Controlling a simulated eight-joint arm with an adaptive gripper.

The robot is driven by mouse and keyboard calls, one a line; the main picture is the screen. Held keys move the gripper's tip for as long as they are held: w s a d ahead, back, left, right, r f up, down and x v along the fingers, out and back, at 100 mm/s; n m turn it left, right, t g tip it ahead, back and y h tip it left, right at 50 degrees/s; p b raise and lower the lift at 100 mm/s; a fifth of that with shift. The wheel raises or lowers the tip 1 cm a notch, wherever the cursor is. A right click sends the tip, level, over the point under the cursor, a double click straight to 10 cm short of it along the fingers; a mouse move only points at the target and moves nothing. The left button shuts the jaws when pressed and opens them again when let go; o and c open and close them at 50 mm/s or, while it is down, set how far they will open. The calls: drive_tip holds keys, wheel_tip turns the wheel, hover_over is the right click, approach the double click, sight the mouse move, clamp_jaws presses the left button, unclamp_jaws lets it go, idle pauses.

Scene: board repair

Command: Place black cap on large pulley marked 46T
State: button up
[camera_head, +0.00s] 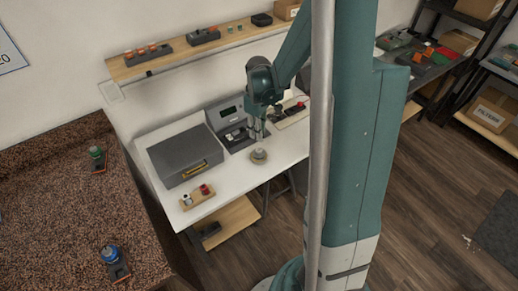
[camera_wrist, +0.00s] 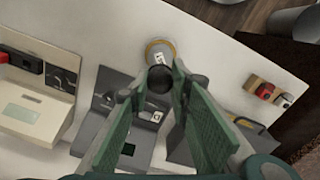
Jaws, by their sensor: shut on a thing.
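My gripper (camera_wrist: 160,82) is shut on a small black cap (camera_wrist: 160,77), which sits between its fingertips. In the wrist view the cap overlaps the near edge of a round grey part with a tan rim (camera_wrist: 160,50), which looks like the large pulley. No 46T mark is readable. In the head view this round part (camera_head: 259,156) stands on the white table near its front edge. My gripper (camera_head: 256,133) points down above and behind it there; the cap is too small to make out. I cannot tell whether the cap touches the pulley.
A grey box (camera_head: 185,154) with a yellow-marked front stands left on the table (camera_head: 160,134). A grey device with a display (camera_head: 228,112) stands behind the gripper. A wooden tray (camera_head: 197,197) with small red and white parts lies at the front left. Table space around the pulley is clear.

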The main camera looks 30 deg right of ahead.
hover_over(259, 151)
drive_tip(key=shift+f, duration=2.7)
drive_tip(key=shift+f+b, duration=0.5)
drive_tip(key=shift+f, duration=1.55)
drive_tip(key=shift+f, duration=0.15)
drive_tip(key=o, duration=0.7)
